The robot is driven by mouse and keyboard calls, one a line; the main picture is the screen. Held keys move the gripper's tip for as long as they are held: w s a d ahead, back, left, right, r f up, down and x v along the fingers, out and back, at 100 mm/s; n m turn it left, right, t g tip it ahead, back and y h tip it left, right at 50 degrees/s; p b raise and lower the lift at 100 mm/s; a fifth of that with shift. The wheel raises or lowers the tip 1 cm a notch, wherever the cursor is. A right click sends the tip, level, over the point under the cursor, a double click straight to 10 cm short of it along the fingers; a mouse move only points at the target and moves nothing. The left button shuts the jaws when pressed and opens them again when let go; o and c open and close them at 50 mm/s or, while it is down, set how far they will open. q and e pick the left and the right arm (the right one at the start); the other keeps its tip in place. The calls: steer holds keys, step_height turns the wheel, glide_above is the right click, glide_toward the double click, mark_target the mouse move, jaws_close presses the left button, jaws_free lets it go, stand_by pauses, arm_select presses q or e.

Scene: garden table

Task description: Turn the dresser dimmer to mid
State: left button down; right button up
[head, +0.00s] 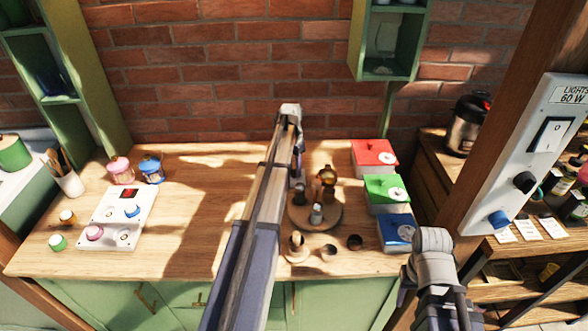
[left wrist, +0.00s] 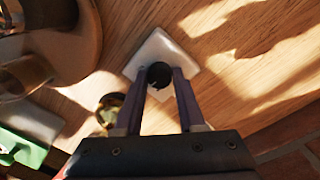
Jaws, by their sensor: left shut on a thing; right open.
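The dresser dimmer shows in the left wrist view as a pale square plate (left wrist: 172,47) with a round black knob (left wrist: 159,74) on the wooden top. My left gripper (left wrist: 163,82) is shut on the black knob, one finger on each side. The knob's pointer and any scale marks cannot be made out. In the head view my left arm reaches over the dresser top (head: 190,200) and hides the dimmer and the left fingers. Part of my right arm shows at the lower right, but its fingers are not visible.
A round wooden stand (head: 333,217) with several small items is just right of my left arm. Red (head: 374,157), green (head: 387,194) and blue (head: 396,233) boxes are further right. A wall panel (head: 535,150) marked "LIGHTS 60 W" has a switch and knobs. A white hob panel (head: 118,216) is left.

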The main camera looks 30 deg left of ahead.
mark_target(293, 171)
arm_select(q)
steer(key=c, duration=0.5)
jaws_free()
steer(key=shift+r, duration=0.1)
steer(key=r+p, duration=0.7)
steer(key=p, duration=0.1)
steer(key=shift+a+r, duration=0.2)
steer(key=shift+r, duration=0.15)
